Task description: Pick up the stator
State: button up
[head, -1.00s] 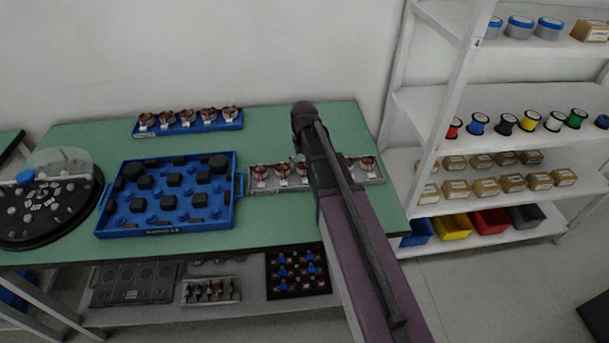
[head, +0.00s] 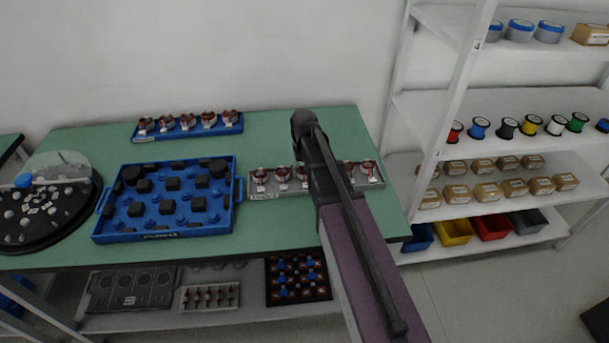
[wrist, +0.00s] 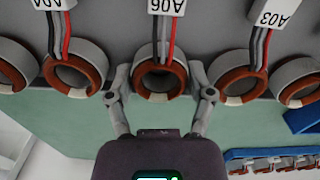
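Several stators, copper-coloured rings with pale outer bodies and red, black and grey leads, stand in a row on a grey tray (head: 264,195) on the green table. In the wrist view, the stator labelled A06 (wrist: 160,92) sits in the centre, between the two fingers of my gripper (wrist: 160,96). The fingers are spread, one on each side of it. I cannot tell whether they touch it. Neighbouring stators, A04 (wrist: 75,72) and A03 (wrist: 240,78), stand just outside the fingers. In the head view my arm hides the gripper and the middle of the row.
A blue rack (head: 150,136) of more stators stands at the back of the table. A large blue tray (head: 165,236) with black and blue parts lies left, beside a round black fixture (head: 45,240). Shelves (head: 510,150) stand right. Bare green table lies between the trays.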

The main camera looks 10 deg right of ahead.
jog(key=c, duration=0.4)
jog(key=shift+c, duration=0.2)
jog(key=shift+r, duration=0.2)
notch_tip(320, 180, up, 4)
jog(key=p, duration=0.4)
jog(key=shift+f, duration=0.1)
jog(key=s, duration=1)
jog(key=s+p, duration=0.1)
jog(key=s, duration=0.5)
jog(key=shift+r, duration=0.4)
